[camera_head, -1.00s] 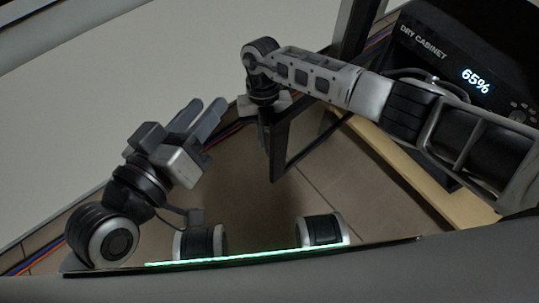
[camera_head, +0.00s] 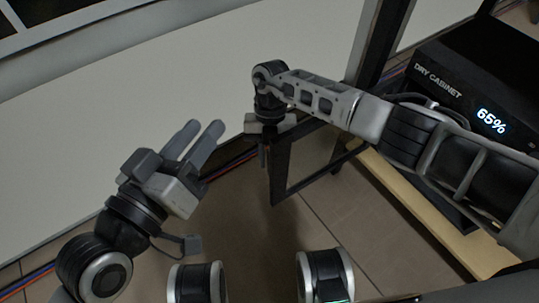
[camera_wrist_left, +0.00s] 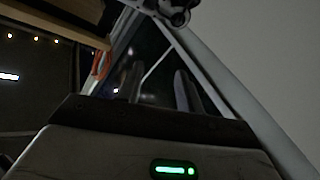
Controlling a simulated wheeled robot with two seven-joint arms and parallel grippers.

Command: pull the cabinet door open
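The black dry cabinet (camera_head: 455,80) with a lit 65% display is at the upper right of the head view, partly behind my right arm. Its dark framed door (camera_head: 281,178) stands swung out from it, its free edge towards the left. My right gripper (camera_head: 266,152) is at the upper corner of that free edge, fingers pointing down. The fingers overlap the frame, so their grip is unclear. My left gripper (camera_head: 204,128) is open and empty, left of the door and apart from it. Its separated fingers also show in the left wrist view (camera_wrist_left: 160,86).
A light wooden shelf (camera_head: 430,215) runs below the cabinet. A dark upright post (camera_head: 372,50) stands left of the cabinet. Red and blue cables (camera_head: 235,163) run along the foot of the pale wall (camera_head: 150,85). Tiled floor (camera_head: 330,215) is clear around the door.

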